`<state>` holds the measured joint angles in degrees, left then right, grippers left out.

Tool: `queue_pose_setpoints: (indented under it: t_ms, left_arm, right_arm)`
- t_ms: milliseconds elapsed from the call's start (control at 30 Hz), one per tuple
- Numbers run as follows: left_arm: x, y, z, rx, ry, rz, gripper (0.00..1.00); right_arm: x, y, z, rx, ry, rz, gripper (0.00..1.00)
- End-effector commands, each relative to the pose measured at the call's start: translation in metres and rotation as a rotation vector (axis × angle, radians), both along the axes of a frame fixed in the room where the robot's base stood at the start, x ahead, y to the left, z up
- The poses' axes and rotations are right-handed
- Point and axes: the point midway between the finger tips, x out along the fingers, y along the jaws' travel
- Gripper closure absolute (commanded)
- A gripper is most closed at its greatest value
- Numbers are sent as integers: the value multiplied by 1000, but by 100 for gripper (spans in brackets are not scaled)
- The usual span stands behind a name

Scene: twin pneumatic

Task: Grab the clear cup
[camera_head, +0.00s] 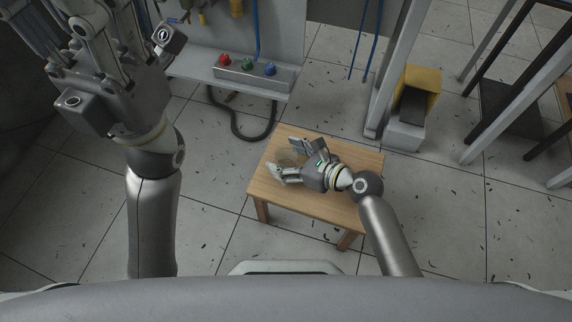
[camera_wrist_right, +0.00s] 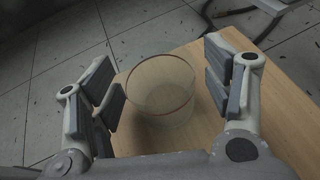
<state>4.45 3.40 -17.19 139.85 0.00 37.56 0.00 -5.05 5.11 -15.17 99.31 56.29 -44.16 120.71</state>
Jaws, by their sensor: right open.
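The clear cup (camera_wrist_right: 160,92) is a see-through round vessel standing upright on the wooden table (camera_wrist_right: 258,82). In the right wrist view it lies between the two open fingers of my right gripper (camera_wrist_right: 165,95), with a visible gap to the right pad and a smaller one to the left pad. In the head view the cup (camera_head: 287,159) is faint, between the fingers of my right gripper (camera_head: 285,160) over the table (camera_head: 300,202). My left gripper (camera_head: 115,45) is raised at the upper left, empty, far from the cup; its fingertips are partly out of frame.
A grey workbench panel with a box of red, green and blue buttons (camera_head: 247,70) stands behind the table. A black hose (camera_head: 238,128) hangs below it. Metal frame legs and a yellow and grey unit (camera_head: 415,95) stand to the right. The tabletop is otherwise clear.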

Motion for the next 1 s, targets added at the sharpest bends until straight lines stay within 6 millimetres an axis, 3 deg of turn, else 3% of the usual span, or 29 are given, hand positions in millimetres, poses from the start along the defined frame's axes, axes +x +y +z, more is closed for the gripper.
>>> queue_pose_setpoints:
  t_ms: [267, 667, 1000]
  left_arm:
    - [0, 0, 1, 0, -3, 0, 60]
    - [-1, 0, 1, 0, -3, 0, 60]
    - [-1, 0, 4, 0, -5, 0, 60]
  right_arm:
    - [1, 2, 0, 0, 0, 0, 28]
    - [1, 1, 0, -1, 0, 0, 80]
    - [1, 1, 3, -1, -1, 0, 80]
